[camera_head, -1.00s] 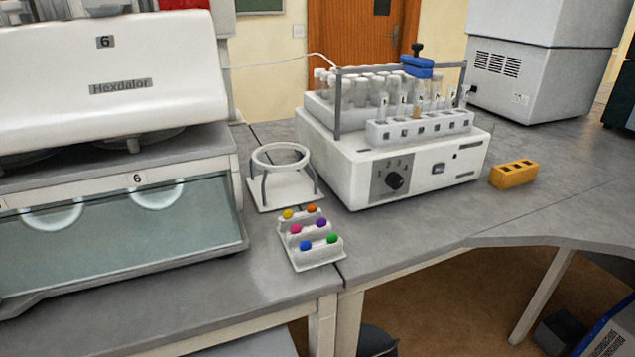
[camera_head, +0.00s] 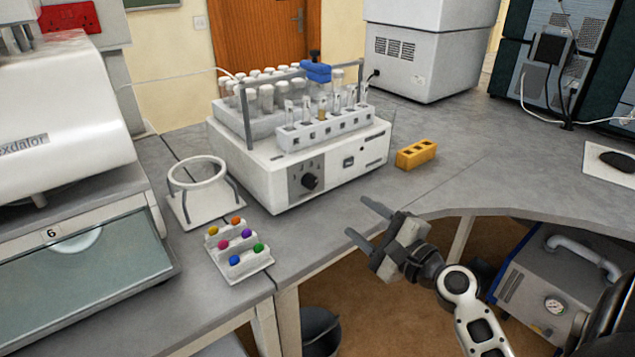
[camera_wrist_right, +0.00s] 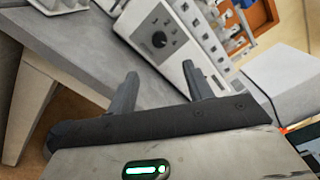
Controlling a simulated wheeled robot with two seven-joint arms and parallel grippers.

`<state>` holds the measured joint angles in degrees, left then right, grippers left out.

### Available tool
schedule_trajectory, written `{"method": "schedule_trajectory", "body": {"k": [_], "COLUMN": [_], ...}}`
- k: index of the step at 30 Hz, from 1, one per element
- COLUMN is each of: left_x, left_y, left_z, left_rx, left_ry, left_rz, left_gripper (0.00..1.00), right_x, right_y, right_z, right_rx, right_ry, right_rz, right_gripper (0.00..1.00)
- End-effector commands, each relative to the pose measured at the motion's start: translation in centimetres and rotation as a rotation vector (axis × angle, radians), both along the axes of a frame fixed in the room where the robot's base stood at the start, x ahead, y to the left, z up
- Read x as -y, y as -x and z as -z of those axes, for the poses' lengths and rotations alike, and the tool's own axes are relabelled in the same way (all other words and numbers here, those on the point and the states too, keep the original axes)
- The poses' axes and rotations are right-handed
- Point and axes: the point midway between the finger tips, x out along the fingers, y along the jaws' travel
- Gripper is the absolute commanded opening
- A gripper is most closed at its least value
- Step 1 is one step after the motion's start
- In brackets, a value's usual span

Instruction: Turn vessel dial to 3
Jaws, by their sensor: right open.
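The vessel (camera_head: 270,183) is a white box-shaped unit on the grey bench, carrying racks of tubes. Its black dial (camera_head: 309,181) sits on a grey panel on the front face, with small numbers around it too small to read surely. The dial also shows in the right wrist view (camera_wrist_right: 159,40), beyond the fingers. My right gripper (camera_head: 367,220) is open and empty, in front of the bench edge, right of and nearer than the dial, apart from it. Its two fingers also show in the wrist view (camera_wrist_right: 158,88). My left gripper is not in view.
A yellow block with holes (camera_head: 416,154) lies right of the vessel. A white ring stand (camera_head: 198,172) and a small rack of coloured balls (camera_head: 240,250) stand at its left. The bench between the dial and gripper is clear.

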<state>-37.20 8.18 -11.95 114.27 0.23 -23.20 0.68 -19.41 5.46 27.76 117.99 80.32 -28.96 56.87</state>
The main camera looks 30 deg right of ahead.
Motion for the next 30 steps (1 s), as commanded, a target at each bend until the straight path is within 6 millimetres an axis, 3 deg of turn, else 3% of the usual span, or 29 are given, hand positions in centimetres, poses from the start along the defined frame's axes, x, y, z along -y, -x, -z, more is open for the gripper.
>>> {"method": "schedule_trajectory", "body": {"k": [12,18,24,30], "left_x": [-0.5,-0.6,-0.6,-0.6], "left_y": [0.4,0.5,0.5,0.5], "left_z": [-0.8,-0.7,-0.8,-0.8], "left_rx": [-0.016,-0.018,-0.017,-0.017], "left_ry": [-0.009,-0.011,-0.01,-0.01], "left_rz": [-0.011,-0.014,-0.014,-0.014], "left_gripper": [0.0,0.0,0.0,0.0], "right_x": [-0.8,-1.0,-1.2,-1.2], "right_y": [-9.1,-12.3,-13.8,-13.9], "right_z": [-0.3,-0.1,0.0,0.0], "right_rx": [0.002,0.0,-0.001,-0.002], "right_ry": [0.003,0.005,0.006,0.007], "right_rz": [-0.003,-0.001,-0.001,-0.001], "right_gripper": [0.51,0.51,0.51,0.51]}}
